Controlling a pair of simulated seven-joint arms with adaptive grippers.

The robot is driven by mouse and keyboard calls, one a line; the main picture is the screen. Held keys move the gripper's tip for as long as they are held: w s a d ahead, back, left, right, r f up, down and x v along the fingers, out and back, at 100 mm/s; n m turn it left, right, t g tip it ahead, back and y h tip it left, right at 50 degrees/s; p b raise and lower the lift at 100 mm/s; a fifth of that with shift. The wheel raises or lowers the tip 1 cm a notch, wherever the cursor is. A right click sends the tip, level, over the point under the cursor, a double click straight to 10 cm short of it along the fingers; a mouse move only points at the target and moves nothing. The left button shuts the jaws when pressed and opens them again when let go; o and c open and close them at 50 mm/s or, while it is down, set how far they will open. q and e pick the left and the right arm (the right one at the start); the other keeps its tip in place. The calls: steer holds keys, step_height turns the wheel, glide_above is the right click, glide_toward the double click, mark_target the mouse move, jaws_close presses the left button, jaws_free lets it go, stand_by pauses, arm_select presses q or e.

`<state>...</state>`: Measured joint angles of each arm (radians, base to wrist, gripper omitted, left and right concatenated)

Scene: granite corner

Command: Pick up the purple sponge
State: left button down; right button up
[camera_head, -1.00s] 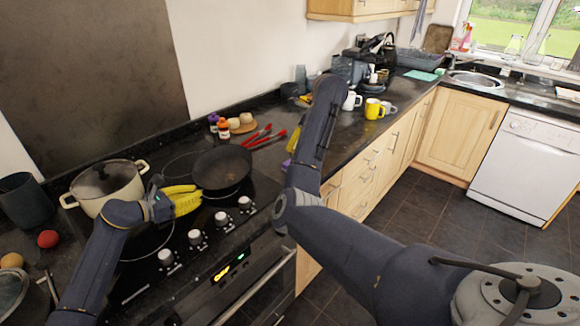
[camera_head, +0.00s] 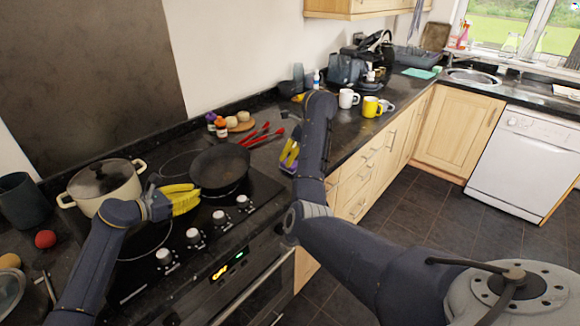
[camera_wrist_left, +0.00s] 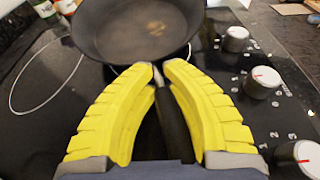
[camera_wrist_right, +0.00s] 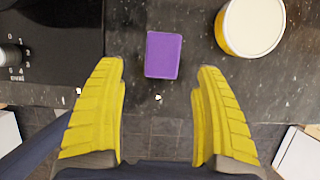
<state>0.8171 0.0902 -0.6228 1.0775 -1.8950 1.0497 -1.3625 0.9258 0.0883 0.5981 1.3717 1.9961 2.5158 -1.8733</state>
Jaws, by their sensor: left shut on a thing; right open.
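The purple sponge (camera_wrist_right: 163,55) lies on the dark counter near its front edge, in the right wrist view. My right gripper (camera_wrist_right: 158,78) is open and empty, with the sponge ahead of its fingertips and between their lines. In the head view the right gripper (camera_head: 290,152) is at the counter's front edge, right of the hob, partly behind my right arm. My left gripper (camera_wrist_left: 158,72) is shut on the black handle (camera_wrist_left: 172,120) of the frying pan (camera_wrist_left: 138,28). The left gripper (camera_head: 190,198) also shows over the hob in the head view.
A round cream-topped thing with a yellow side (camera_wrist_right: 250,25) stands right of the sponge. A cream pot (camera_head: 105,188) is on the hob. Red tongs (camera_head: 262,135), small bottles (camera_head: 220,126) and mugs (camera_head: 372,107) stand along the counter. Floor shows beyond the counter edge.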

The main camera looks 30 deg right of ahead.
mark_target(293, 164)
steer(key=shift+x, duration=2.95)
steer(key=shift+s+d, duration=0.15)
steer(key=shift+c, duration=0.4)
steer(key=c, duration=0.9)
steer(key=shift+r, duration=5)
steer(key=shift+o, duration=1.1)
steer(key=c, duration=0.4)
